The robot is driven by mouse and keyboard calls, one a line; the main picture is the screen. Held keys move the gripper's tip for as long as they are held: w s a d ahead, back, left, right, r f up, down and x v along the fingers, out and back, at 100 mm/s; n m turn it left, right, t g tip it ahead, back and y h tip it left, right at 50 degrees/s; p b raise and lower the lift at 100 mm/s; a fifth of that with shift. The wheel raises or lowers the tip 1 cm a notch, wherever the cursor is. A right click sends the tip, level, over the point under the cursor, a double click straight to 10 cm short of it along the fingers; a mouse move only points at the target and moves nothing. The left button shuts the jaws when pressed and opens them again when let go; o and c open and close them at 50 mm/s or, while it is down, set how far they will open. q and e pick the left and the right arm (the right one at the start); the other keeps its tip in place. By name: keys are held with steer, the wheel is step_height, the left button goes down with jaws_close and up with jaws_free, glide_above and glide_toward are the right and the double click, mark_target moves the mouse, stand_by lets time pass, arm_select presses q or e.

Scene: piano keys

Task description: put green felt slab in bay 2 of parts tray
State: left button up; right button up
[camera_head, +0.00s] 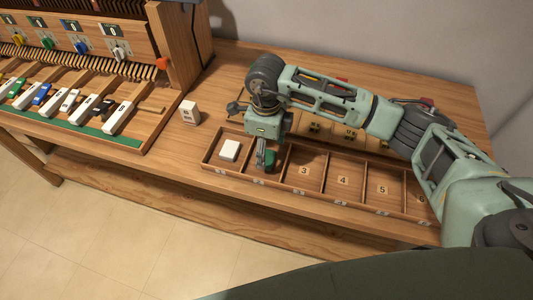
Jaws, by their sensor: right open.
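The wooden parts tray (213,155) lies along the table's front, with numbered bays in a row. The green felt slab (271,160) is in its second bay from the left, just left of the bay marked 3. My right gripper (265,158) points down over that bay, right at the slab. Its jaws are open. Part of the slab is hidden by the gripper, and I cannot tell whether a finger touches it. The number of this bay is covered. My left gripper is not in view.
A white block (229,150) lies in the leftmost bay. Bays 3, 4 and 5 look empty. A white block (189,112) stands on the table left of the tray. The piano keyboard (70,104) is at the left. My right arm hides much of the table behind the tray.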

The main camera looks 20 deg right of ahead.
mark_target(267, 157)
step_height(267, 157, up, 9)
steer(key=b, duration=0.1)
steer(key=shift+b, duration=0.35)
steer(key=shift+r, duration=0.1)
